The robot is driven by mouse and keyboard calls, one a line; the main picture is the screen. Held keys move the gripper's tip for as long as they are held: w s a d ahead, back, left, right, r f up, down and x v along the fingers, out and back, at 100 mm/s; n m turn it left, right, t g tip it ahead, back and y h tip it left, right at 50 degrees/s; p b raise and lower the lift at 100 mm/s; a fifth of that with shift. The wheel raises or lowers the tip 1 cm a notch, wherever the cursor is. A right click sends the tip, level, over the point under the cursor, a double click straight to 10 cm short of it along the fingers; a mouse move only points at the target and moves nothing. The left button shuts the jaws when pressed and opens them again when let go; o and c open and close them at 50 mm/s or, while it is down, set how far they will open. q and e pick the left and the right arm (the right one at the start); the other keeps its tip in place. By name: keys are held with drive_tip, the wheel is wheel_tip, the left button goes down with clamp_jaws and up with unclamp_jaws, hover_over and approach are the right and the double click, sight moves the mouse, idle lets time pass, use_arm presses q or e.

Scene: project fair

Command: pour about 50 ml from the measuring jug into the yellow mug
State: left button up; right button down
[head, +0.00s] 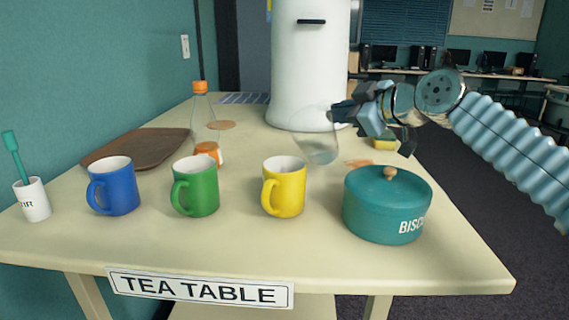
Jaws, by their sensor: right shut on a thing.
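The yellow mug (285,190) stands upright on the table, its handle to the left; its inside is only partly visible. The clear measuring jug (318,147) is held above the table, behind and right of the yellow mug, and looks tilted. It is see-through, so its liquid level is hard to read. My right gripper (345,113) comes in from the right and is shut on the jug at its upper right side. No stream shows between jug and mug. My left gripper is not in view.
A teal biscuit tin (385,215) stands right of the yellow mug. Green (200,190) and blue (115,188) mugs stand to its left. Behind are a bottle (203,120), a brown tray (133,145), a large white cylinder (308,60) and a yellow block (384,144). A white pot (33,203) stands far left.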

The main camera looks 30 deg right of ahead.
drive_tip(key=d+f, duration=0.1)
drive_tip(key=w+d+f+m+b, duration=0.1)
drive_tip(key=f, duration=0.1)
drive_tip(key=d+f+m+y, duration=0.1)
drive_tip(key=f, duration=0.1)
drive_tip(key=shift+w+g+b, duration=0.25)
drive_tip(key=shift+g+b, duration=0.1)
drive_tip(key=shift+g, duration=0.05)
drive_tip(key=shift+w+d+f+m+g+y+p, duration=0.25)
drive_tip(key=shift+d+f+m+p, duration=0.1)
drive_tip(key=shift+d+f+m, duration=0.15)
drive_tip(key=shift+w+d+f+m+g+y+p, duration=0.15)
drive_tip(key=shift+w+d+f+m+y+p, duration=0.15)
drive_tip(key=shift+m, duration=0.2)
drive_tip(key=shift+d+f+m, duration=0.35)
drive_tip(key=shift+f+m, duration=0.05)
drive_tip(key=shift+f, duration=0.15)
idle(1.1)
